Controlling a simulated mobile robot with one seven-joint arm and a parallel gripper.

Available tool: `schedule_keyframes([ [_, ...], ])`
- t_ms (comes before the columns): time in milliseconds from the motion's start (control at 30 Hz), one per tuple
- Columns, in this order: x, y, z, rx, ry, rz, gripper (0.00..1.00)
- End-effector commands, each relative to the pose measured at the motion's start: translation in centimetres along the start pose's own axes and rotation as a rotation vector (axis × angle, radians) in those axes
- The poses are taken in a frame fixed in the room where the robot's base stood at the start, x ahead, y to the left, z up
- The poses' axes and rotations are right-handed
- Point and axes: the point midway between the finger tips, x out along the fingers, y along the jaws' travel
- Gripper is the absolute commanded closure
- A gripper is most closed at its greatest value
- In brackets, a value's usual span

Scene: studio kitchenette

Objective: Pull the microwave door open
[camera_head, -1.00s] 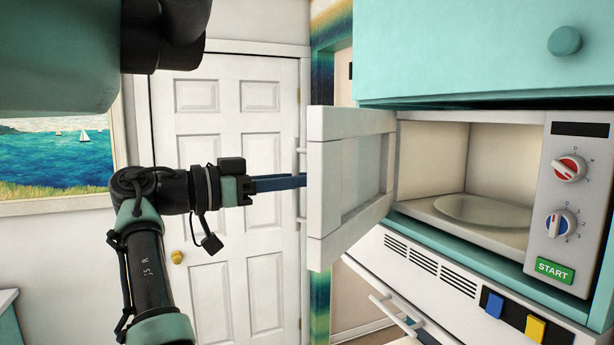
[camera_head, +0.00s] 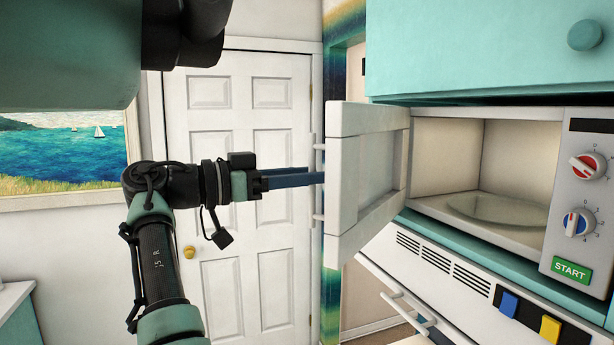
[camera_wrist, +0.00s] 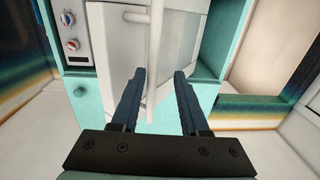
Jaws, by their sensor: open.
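The microwave (camera_head: 480,165) stands open, its lit cavity and glass turntable (camera_head: 495,208) in plain view. Its white door (camera_head: 365,175) is swung well out to the left, its inner face partly visible in the head view. The handle (camera_head: 317,180) is a white bar on the door's outer face; it also shows as an upright bar in the wrist view (camera_wrist: 156,40). My gripper (camera_head: 318,179) reaches in from the left to the handle side of the door. In the wrist view its two dark blue fingers (camera_wrist: 160,74) are apart, with the bar appearing between them; contact cannot be told.
A teal cabinet (camera_head: 480,45) hangs above the microwave. Below is a white vented appliance front (camera_head: 440,270) with a bar handle (camera_head: 407,310). A white panelled room door (camera_head: 240,130) and a seascape painting (camera_head: 70,150) are behind my arm.

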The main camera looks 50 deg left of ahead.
Motion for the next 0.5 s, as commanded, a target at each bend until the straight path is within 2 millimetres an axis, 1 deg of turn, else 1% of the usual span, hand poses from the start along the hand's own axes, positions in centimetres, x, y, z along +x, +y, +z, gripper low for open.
schedule_keyframes([
  [167,-2.9,-0.1,0.6,0.003,0.001,-0.005,0.55],
  [400,-8.3,-0.1,0.5,0.004,0.001,-0.005,0.55],
  [500,-10.1,0.0,0.3,0.003,0.001,-0.003,0.55],
])
